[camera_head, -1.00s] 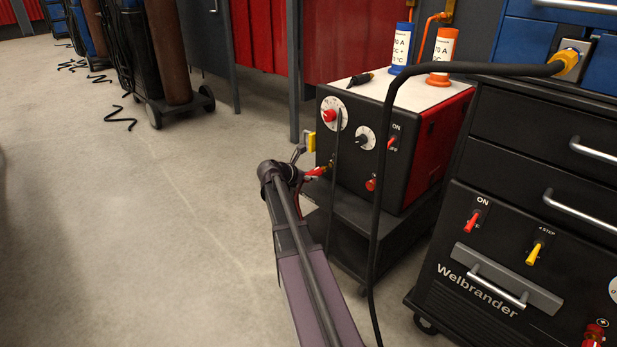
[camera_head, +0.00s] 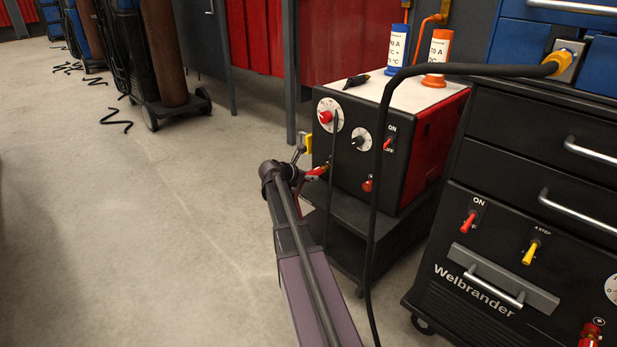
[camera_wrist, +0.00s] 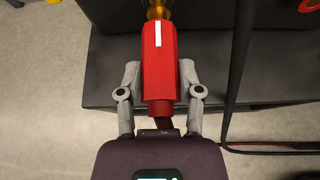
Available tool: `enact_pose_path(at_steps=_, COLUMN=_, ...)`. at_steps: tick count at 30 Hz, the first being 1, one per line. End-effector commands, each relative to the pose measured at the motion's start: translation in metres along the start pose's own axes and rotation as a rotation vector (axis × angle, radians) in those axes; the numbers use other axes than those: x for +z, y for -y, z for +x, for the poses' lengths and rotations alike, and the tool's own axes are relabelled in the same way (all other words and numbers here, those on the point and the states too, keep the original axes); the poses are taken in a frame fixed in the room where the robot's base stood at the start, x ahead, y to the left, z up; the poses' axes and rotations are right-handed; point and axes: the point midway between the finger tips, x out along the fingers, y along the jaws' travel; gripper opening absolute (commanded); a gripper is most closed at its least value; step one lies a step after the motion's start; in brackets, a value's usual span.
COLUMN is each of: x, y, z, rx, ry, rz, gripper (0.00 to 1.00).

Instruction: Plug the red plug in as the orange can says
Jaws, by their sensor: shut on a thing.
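The red plug (camera_wrist: 161,88) has a white stripe and sits between the two grey fingers of my gripper (camera_wrist: 159,70), which is shut on it. Its far end meets a brass-coloured piece at the top of the wrist view, by the welder's dark front; how far it is in, I cannot tell. In the head view the plug (camera_head: 317,171) is small and points at the lower left of the welder's front (camera_head: 345,175). The orange can (camera_head: 437,58) stands on the welder's white top, its label turned partly away; "70 A" and "DC" seem readable.
A blue can (camera_head: 398,50) stands beside the orange one, near a dark torch-like piece (camera_head: 356,81). A second red fitting (camera_head: 368,184) is lower right on the welder's front. A thick black cable (camera_head: 381,170) hangs before it.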

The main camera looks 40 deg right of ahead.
Motion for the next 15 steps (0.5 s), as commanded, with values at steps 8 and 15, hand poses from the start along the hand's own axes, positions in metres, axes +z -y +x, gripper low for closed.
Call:
enact_pose_path(at_steps=8, x=0.0025, y=-0.0004, z=0.0044, rx=0.001, ry=0.0, rz=0.0, gripper=0.0)
enact_pose_path(at_steps=15, x=0.0045, y=-0.0005, z=0.008, rx=0.001, ry=0.001, rz=0.0, gripper=0.0)
